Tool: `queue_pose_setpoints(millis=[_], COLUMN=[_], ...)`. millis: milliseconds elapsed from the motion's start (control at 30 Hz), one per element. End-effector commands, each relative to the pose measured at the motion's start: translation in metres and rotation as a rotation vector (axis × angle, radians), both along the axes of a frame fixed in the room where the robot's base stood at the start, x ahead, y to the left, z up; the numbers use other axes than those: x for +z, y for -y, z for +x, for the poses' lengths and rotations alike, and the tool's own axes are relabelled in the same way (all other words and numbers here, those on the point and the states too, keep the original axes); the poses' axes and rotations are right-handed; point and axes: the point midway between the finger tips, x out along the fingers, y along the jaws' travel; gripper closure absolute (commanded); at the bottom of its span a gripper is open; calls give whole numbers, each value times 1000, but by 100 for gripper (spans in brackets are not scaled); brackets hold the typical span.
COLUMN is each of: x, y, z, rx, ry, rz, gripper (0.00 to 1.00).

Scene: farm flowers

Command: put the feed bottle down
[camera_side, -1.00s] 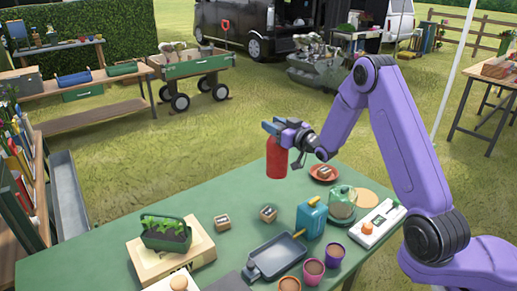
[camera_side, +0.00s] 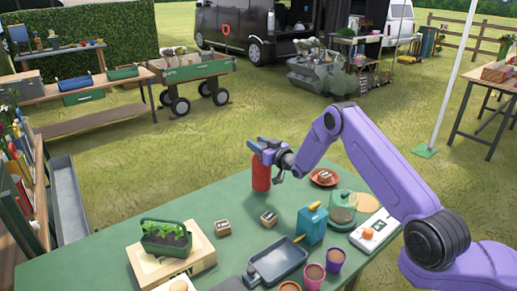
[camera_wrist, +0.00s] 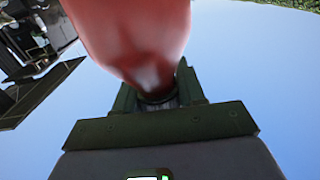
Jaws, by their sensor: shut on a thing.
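The red feed bottle (camera_side: 261,174) is upright at the far side of the green table (camera_side: 205,200). My gripper (camera_side: 264,151) is shut on its upper part. The bottle's base looks close to the table top near the far edge; I cannot tell whether it touches. In the wrist view the red bottle (camera_wrist: 135,35) fills the upper middle, between the dark fingers (camera_wrist: 158,92). Its lower end is out of that view.
Right of the bottle is an orange-brown saucer (camera_side: 315,181) with a small wooden block on it. Table around the bottle's base is clear.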

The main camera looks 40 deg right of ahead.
Motion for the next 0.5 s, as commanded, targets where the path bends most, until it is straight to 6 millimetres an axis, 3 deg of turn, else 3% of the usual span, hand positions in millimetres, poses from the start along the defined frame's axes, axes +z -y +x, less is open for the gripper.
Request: queue_pose_setpoints(millis=[167,500], x=[-13,-15], y=[1,0], z=[0,0], rx=[-1,0], ry=[8,8], rz=[-1,-2], gripper=[100,100])
